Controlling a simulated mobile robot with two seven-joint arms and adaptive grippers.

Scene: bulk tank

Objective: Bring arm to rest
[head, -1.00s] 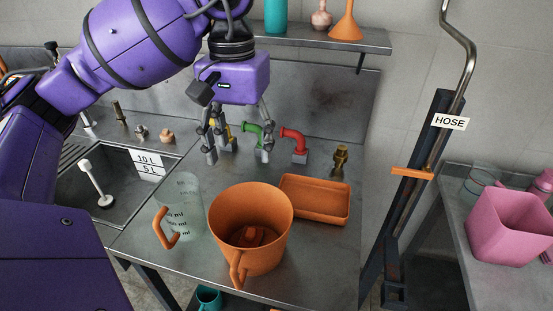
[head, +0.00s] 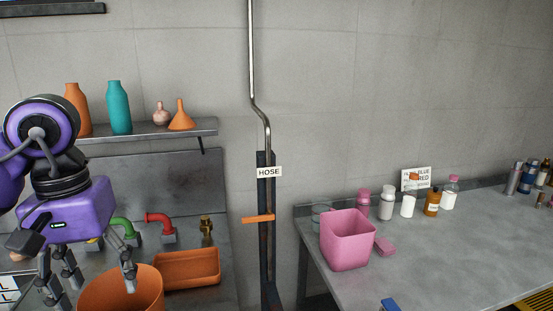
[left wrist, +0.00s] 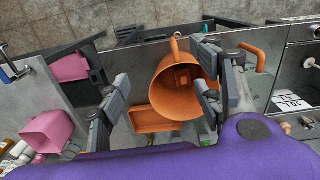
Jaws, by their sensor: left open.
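My left gripper (head: 88,275) is open and empty, at the lower left of the head view. Its fingers point down over the steel counter, and one fingertip overlaps the orange jug (head: 120,292) in the picture. In the left wrist view, my left gripper (left wrist: 160,98) has its fingers spread apart. The orange jug (left wrist: 172,78) shows between and beyond them, with the right finger covering part of it. I cannot tell how high the fingers are above the jug. My right gripper is not in view.
An orange tray (head: 188,270), a red valve (head: 160,222) and a green valve (head: 124,226) are near my gripper. A shelf (head: 150,131) holds bottles and a funnel. A post with a HOSE label (head: 269,171) stands before the right table (head: 440,260), which carries a pink bin (head: 347,240).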

